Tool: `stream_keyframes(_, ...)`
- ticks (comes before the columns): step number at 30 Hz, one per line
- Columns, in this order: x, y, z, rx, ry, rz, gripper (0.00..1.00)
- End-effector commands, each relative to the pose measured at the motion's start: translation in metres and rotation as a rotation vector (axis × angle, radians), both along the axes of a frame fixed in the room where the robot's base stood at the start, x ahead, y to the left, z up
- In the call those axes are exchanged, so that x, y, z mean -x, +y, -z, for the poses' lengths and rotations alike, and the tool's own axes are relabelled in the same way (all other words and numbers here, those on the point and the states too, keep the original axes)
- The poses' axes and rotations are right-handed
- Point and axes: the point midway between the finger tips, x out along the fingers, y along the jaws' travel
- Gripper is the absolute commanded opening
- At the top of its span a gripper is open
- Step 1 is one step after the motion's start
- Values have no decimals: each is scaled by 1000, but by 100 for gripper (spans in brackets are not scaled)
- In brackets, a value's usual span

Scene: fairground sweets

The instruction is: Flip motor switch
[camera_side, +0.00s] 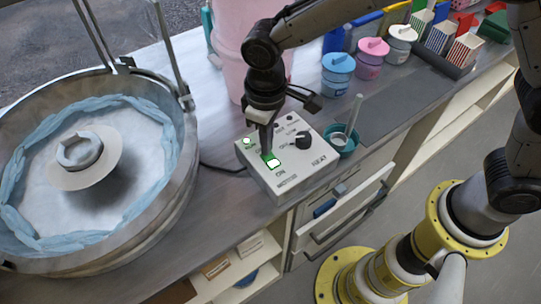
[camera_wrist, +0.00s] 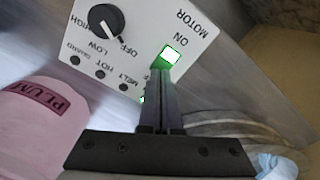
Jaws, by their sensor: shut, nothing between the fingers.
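The motor switch (camera_side: 273,163) is a small rocker lit white with a green border on the top of a white control box (camera_side: 315,172). In the wrist view the switch (camera_wrist: 171,55) sits beside the words ON and MOTOR. My gripper (camera_side: 267,153) points down at the switch with its fingers shut and empty. In the wrist view the fingertips of my gripper (camera_wrist: 164,70) are right at the switch's edge and cover part of it. I cannot tell whether they touch it. A black knob (camera_side: 303,140) is on the same panel.
A metal floss bowl (camera_side: 180,150) with blue floss stands left. A pink tub (camera_side: 229,50) is behind the box. A teal bowl (camera_side: 341,140) with a stick is close at its right. Lidded jars (camera_side: 337,75) stand farther back. A green indicator (camera_side: 247,141) is lit.

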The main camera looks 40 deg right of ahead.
Motion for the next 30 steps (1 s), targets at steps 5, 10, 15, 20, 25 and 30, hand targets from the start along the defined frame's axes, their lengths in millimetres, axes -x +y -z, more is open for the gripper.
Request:
stream_keyframes(5, 0, 0, 3, 1, 1, 0, 0)
stream_keyframes(10, 0, 0, 5, 0, 0, 0, 0)
stream_keyframes(15, 0, 0, 8, 1, 1, 0, 0)
stream_keyframes(20, 0, 0, 10, 1, 1, 0, 0)
stream_keyframes(25, 0, 0, 12, 1, 1, 0, 0)
stream_keyframes(30, 0, 0, 14, 1, 1, 0, 0)
